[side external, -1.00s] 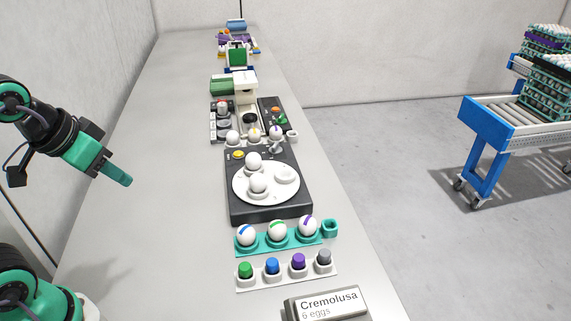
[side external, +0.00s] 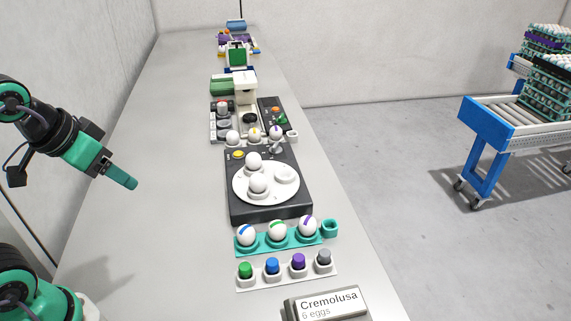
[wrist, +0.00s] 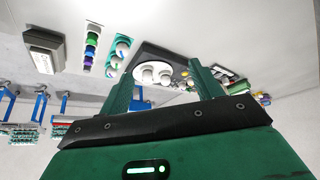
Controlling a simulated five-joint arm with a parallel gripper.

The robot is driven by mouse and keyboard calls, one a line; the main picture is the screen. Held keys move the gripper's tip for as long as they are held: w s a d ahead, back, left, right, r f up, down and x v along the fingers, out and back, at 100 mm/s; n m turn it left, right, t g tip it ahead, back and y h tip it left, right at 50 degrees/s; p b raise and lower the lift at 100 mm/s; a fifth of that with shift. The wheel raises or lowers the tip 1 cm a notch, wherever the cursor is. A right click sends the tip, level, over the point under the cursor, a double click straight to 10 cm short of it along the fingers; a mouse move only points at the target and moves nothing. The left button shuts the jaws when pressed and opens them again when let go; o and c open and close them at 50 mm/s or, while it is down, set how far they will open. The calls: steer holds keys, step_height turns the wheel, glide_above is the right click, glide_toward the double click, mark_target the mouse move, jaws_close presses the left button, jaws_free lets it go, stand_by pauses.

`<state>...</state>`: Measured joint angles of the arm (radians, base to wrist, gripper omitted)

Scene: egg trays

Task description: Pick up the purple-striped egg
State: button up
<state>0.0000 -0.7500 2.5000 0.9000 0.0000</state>
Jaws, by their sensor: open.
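The purple-striped egg (side external: 308,226) is white with a purple band. It sits upright at the right end of a teal holder (side external: 262,250), beside a green-striped egg (side external: 278,231) and a blue-striped egg (side external: 246,235). In the wrist view the purple-striped egg (wrist: 123,43) appears small at the upper left, outside the jaws. My gripper (side external: 131,183) is open and empty above the left part of the table, well apart from the egg. In the wrist view its two green fingers (wrist: 161,72) stand apart, with the turntable between them in the distance.
A dark turntable unit (side external: 240,213) with white eggs stands behind the holder. A rack of coloured caps (side external: 285,281) and a Cremolusa sign (side external: 328,304) are in front. More eggs and devices stand farther back. The table's left side is clear.

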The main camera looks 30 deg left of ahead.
steer(key=g, duration=0.6)
glide_above(307, 219)
steer(key=shift+n, duration=0.4)
steer(key=f, duration=1.3)
steer(key=shift+a+f, duration=0.15)
steer(key=shift+a, duration=0.05)
steer(key=shift+d+f, duration=0.2)
steer(key=shift+f, duration=0.1)
steer(key=shift+f, duration=0.1)
steer(key=shift+f, duration=1.2)
steer(key=shift+f, duration=0.1)
